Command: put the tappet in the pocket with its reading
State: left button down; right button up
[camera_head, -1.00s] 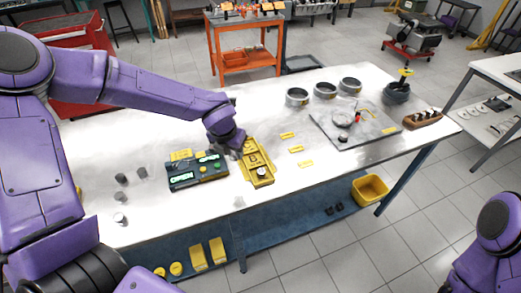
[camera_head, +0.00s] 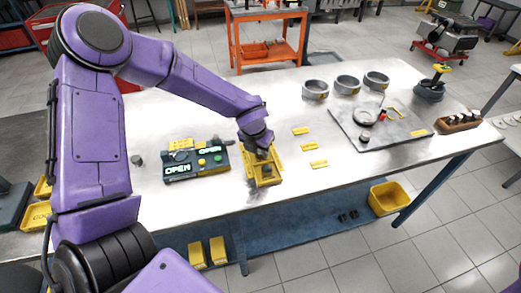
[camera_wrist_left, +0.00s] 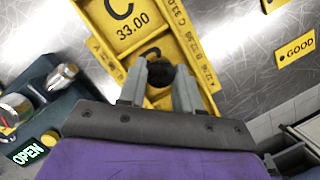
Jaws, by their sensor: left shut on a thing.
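My left gripper (camera_head: 263,163) is over the yellow pocket block (camera_head: 268,181) on the workbench. In the left wrist view its two fingers (camera_wrist_left: 160,82) are shut on a dark round tappet (camera_wrist_left: 160,73). The tappet is above a lettered part of the block, and the gripper hides part of that letter. Whether it touches the block I cannot tell. Beside it the block (camera_wrist_left: 97,18) reads "C 33.00"; its edge strip lists C, B and A readings. A dark green gauge box (camera_head: 197,162) with two "OPEN" displays stands left of the block. My right gripper is out of view.
A grey cylinder (camera_head: 137,160) stands left of the gauge box. Small yellow labels (camera_head: 310,147) lie right of the block. Three metal rings (camera_head: 347,85) and a grey plate (camera_head: 380,129) are farther right. The bench front is clear.

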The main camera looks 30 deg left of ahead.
pick_arm(q)
jog(key=c, duration=1.1)
grip_release()
jog(key=shift+s, duration=0.1)
jog(key=shift+o, duration=0.2)
jog(key=shift+f, duration=0.1)
jog(key=shift+r, duration=0.3)
jog(key=v, duration=1.1)
jog(key=shift+r, duration=0.4)
jog(key=shift+s, duration=0.15)
